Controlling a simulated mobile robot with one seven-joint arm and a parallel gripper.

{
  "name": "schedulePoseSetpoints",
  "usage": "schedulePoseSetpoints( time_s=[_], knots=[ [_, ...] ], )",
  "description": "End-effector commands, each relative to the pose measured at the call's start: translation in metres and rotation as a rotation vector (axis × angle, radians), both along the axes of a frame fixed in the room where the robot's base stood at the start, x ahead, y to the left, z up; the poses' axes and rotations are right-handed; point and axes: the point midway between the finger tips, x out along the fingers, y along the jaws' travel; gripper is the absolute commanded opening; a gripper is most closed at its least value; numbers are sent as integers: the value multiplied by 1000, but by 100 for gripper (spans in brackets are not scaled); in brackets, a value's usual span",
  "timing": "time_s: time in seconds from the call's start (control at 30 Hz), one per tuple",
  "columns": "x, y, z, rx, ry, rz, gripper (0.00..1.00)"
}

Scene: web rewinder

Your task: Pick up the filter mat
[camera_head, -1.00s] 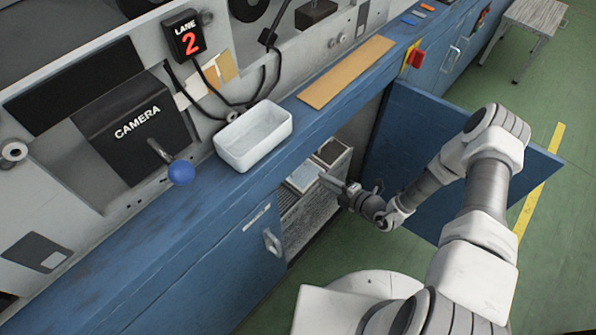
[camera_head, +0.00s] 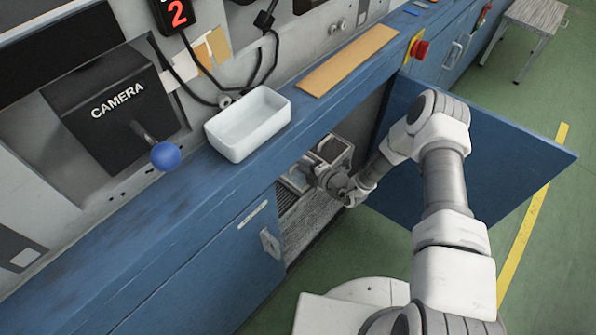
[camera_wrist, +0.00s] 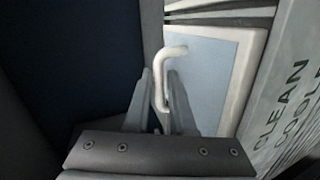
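The filter mat appears to be the pale blue-grey panel with a white rim and a white bent handle in the wrist view (camera_wrist: 210,72). In the head view a pale part of it (camera_head: 297,181) shows inside the open cabinet, partly hidden by my gripper. My gripper (camera_wrist: 160,72) is open, with its two fingers on either side of the handle; a narrow gap shows, and I cannot tell whether either finger touches it. In the head view my gripper (camera_head: 318,172) is inside the cabinet opening, its fingertips hard to make out.
A grey wall lettered "CLEAN COOLE…" (camera_wrist: 285,105) stands close on the right in the wrist view. The open blue door (camera_head: 500,165) is right of my arm. A white tray (camera_head: 248,125) sits on the blue ledge above. The green floor beyond the door is mostly clear.

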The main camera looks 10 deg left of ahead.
Motion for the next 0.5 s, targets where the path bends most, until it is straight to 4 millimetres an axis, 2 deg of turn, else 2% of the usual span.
schedulePoseSetpoints(
  time_s=[0.17, 0.3, 0.5],
  knots=[
    [0, 0, 1, 0, 0, 0, 23],
    [0, 0, 1, 0, 0, 0, 0],
    [0, 0, 0, 0, 0, 0, 0]
  ],
)
